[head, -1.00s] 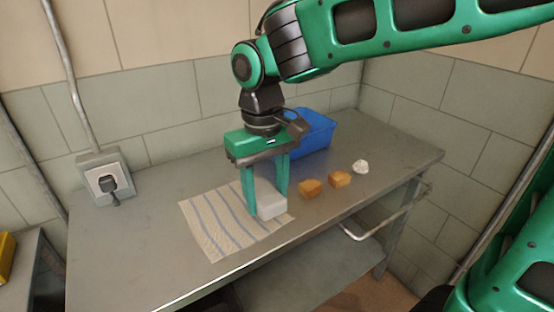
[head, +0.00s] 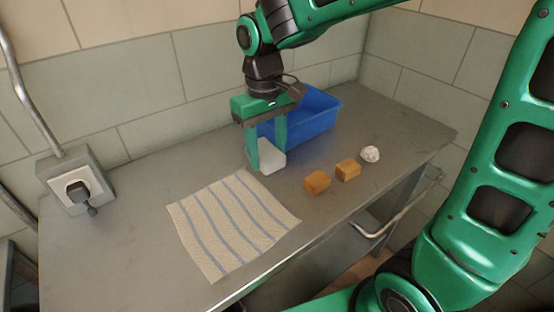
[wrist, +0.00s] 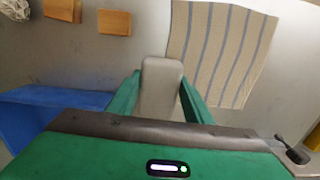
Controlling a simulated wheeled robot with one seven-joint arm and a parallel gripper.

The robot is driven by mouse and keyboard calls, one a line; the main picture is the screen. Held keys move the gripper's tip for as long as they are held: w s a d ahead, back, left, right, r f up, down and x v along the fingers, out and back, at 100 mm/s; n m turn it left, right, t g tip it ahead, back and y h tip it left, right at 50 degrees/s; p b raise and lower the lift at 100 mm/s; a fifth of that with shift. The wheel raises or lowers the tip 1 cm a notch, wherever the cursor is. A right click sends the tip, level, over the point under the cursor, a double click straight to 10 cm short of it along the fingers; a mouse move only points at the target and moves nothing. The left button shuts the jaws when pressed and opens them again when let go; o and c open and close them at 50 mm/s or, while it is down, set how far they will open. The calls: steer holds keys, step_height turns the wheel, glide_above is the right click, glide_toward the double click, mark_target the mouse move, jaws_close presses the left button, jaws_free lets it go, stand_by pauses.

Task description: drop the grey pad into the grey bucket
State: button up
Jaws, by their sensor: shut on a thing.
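The grey pad (head: 269,158) is a pale grey block with rounded edges. My gripper (head: 267,160) is shut on it, one green finger on each side. In the wrist view the pad (wrist: 161,88) sits between the two fingers. It is off the cloth, in front of the bucket; how high it is above the table I cannot tell exactly. The only bucket-like container is blue, not grey: a blue bin (head: 315,115) standing at the back of the table, behind and right of my gripper. Part of its left side is hidden by my gripper. The blue bin (wrist: 50,115) also shows at left in the wrist view.
A striped cloth (head: 232,222) lies on the metal table (head: 130,200). Two orange-brown blocks (head: 317,182) (head: 348,170) and a crumpled white ball (head: 370,153) lie to the right.

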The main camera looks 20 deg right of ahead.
mark_target(279, 172)
steer(key=w+d+f, duration=0.3)
steer(key=w+d, duration=0.1)
steer(key=shift+f, duration=2.2)
steer(key=shift+f, duration=0.15)
steer(key=o, duration=1.4)
step_height(279, 172, up, 12)
steer(key=shift+w, duration=0.15)
